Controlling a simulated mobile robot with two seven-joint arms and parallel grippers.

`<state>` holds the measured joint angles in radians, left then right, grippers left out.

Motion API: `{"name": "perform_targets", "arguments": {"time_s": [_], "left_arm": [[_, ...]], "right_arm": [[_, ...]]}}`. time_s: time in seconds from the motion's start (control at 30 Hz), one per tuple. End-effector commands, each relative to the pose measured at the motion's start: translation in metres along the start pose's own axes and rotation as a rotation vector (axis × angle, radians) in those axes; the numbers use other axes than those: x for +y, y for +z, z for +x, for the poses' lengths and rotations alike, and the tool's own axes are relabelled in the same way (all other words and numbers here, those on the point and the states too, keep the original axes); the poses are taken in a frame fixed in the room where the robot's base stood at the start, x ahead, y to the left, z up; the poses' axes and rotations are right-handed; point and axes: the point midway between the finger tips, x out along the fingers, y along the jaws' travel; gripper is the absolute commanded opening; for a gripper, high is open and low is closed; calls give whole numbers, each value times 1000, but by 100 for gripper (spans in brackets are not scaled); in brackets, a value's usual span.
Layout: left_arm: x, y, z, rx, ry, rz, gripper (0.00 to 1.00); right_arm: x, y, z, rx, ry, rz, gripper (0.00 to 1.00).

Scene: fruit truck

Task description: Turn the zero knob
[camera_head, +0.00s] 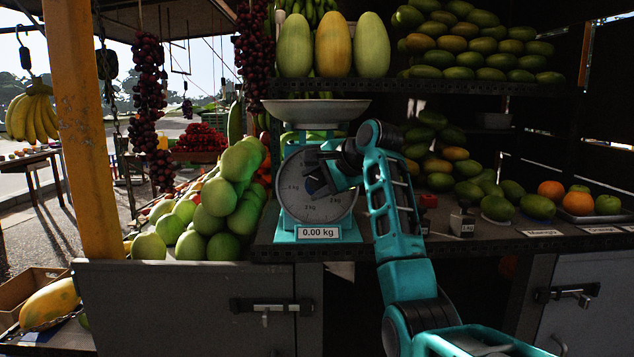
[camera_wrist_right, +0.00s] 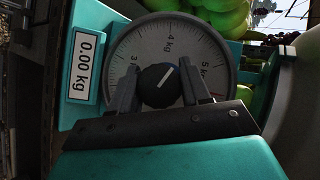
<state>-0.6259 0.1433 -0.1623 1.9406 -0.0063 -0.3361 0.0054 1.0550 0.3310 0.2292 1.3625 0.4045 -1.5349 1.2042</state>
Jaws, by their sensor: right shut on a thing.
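A teal scale (camera_head: 290,225) with a round dial (camera_head: 338,208) stands on the truck's counter. Its label reads 0.00 kg. A shallow metal pan (camera_head: 316,108) on top is empty. The black zero knob (camera_wrist_right: 159,86) sits at the middle of the dial, with a pale line slanting up and right in the right wrist view. My right gripper (camera_head: 318,178) is at the dial, its two fingers on opposite sides of the knob and shut on it. In the head view the gripper hides much of the knob and the dial's upper right. My left gripper is not in view.
Green fruit (camera_head: 225,200) is piled close at the scale's left. Small weights (camera_head: 462,220) and a red item (camera_head: 428,201) stand on the counter to the right. A shelf (camera_head: 420,87) of melons and mangoes runs above. Cabinet doors (camera_head: 190,300) are below.

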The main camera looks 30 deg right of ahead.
Motion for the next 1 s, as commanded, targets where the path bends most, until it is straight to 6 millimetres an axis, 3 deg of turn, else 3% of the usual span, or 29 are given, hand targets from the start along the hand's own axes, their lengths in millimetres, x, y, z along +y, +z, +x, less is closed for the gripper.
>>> {"name": "perform_targets", "arguments": {"time_s": [0.43, 0.47, 0.6, 0.7, 1.0], "left_arm": [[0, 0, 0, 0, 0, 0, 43], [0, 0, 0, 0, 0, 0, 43], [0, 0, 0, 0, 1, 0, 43], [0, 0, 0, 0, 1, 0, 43], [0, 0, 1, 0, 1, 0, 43]], "right_arm": [[2, 1, 2, -3, 14, -8, 16], [2, 1, 2, -3, 14, -8, 48], [2, 1, 2, -3, 12, -8, 61], [2, 1, 1, -2, 10, -8, 69], [0, 0, -4, 0, 6, -8, 69]]}}
